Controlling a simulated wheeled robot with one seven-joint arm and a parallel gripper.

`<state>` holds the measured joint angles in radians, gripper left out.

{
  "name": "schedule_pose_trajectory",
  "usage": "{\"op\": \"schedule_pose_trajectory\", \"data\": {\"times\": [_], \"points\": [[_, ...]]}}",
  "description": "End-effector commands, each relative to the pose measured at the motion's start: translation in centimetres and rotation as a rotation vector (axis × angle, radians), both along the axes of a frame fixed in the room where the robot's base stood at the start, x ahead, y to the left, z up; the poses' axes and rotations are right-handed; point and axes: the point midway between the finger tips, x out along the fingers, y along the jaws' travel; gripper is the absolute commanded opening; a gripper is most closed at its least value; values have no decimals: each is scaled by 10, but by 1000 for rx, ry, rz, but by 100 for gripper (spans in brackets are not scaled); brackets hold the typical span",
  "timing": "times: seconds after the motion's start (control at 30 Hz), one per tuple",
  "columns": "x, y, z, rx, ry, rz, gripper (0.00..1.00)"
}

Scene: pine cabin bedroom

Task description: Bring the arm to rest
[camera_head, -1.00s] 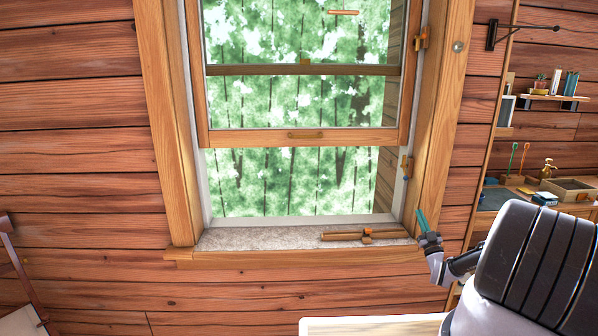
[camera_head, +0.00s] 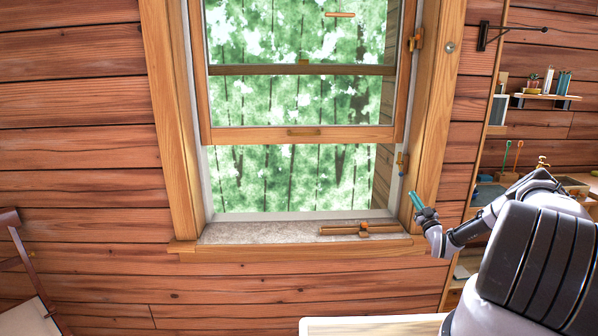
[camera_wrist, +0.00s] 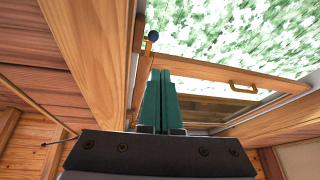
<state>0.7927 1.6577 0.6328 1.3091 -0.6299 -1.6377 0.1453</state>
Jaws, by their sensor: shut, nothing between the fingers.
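My gripper (camera_head: 415,201) has teal fingers and is at the lower right corner of the window frame, in front of the right-hand trim in the head view. In the wrist view the two fingers of my gripper (camera_wrist: 161,74) lie side by side, shut, with nothing between them. They point up toward the window (camera_wrist: 215,80). My arm (camera_head: 465,232) reaches in from the lower right and is bent. The gripper appears apart from the sill (camera_head: 255,232), though its exact distance from the trim cannot be told.
The window sash (camera_head: 335,134) is raised, leaving an opening below it. A wooden bar (camera_head: 340,230) lies on the sill. A blue-ended knob (camera_wrist: 153,36) is just beyond the fingertips in the wrist view. Shelves (camera_head: 545,97) and a cluttered desk stand at right.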

Motion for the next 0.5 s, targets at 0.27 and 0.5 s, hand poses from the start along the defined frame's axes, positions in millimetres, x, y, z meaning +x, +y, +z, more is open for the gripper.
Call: {"op": "schedule_pose_trajectory", "data": {"times": [0.27,0.5], "points": [[45,30,74,-40,182,70,0],[63,70,157,-101,423,87,0]]}}
